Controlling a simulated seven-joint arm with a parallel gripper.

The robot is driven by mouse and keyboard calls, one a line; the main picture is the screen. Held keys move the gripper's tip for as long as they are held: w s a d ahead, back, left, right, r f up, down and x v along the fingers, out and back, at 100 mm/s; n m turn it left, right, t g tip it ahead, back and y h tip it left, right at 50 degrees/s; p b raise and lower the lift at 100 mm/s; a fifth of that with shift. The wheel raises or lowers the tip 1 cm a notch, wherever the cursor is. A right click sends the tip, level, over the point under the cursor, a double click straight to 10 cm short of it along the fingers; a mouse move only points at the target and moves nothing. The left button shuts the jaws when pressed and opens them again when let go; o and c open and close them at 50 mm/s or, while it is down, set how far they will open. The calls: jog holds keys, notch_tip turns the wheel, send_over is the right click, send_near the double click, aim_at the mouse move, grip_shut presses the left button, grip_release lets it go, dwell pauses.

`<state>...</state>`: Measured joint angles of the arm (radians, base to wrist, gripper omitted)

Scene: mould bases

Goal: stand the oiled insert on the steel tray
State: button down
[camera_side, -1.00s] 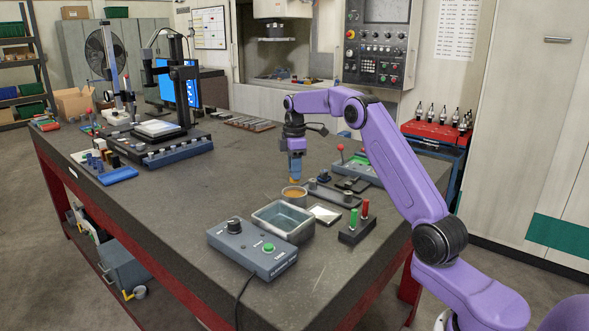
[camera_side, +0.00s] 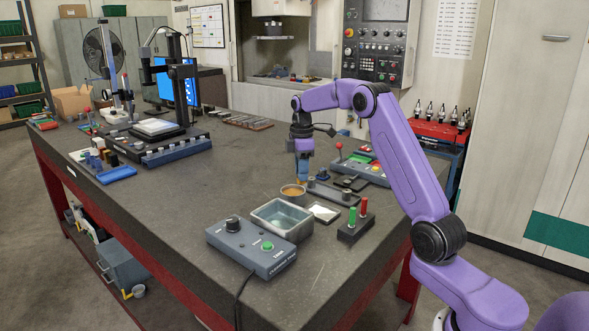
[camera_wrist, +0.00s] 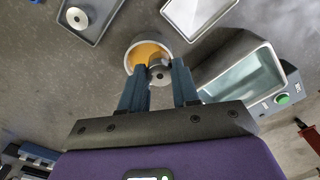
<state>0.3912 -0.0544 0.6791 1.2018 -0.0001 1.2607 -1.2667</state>
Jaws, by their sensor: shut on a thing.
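My gripper (camera_wrist: 159,82) is shut on a small grey round insert (camera_wrist: 159,75), seen end-on between the blue fingertips in the wrist view. In the side view my gripper (camera_side: 303,180) hangs just behind and right of the round cup of amber oil (camera_side: 293,191); the insert is hard to make out there. In the wrist view the insert overlaps the near edge of the cup (camera_wrist: 146,42). The pale, shallow, metal-rimmed tray (camera_side: 323,212), which looks like the steel tray, lies right of the cup; it also shows in the wrist view (camera_wrist: 200,14). No insert shows on it.
A rectangular metal bath (camera_side: 282,219) stands in front of the cup. A control box (camera_side: 251,248) and a block with green and red handles (camera_side: 355,228) stand nearby. The table's middle left is clear.

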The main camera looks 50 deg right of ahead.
jog(key=s+f, duration=0.1)
jog(key=s, duration=0.7)
jog(key=shift+a+f, duration=0.2)
jog(key=shift+f, duration=2.9)
jog(key=c, duration=0.8)
grip_release()
jog(key=shift+o, duration=0.2)
notch_tip(320, 180, up, 17)
jog(key=shift+r, duration=0.2)
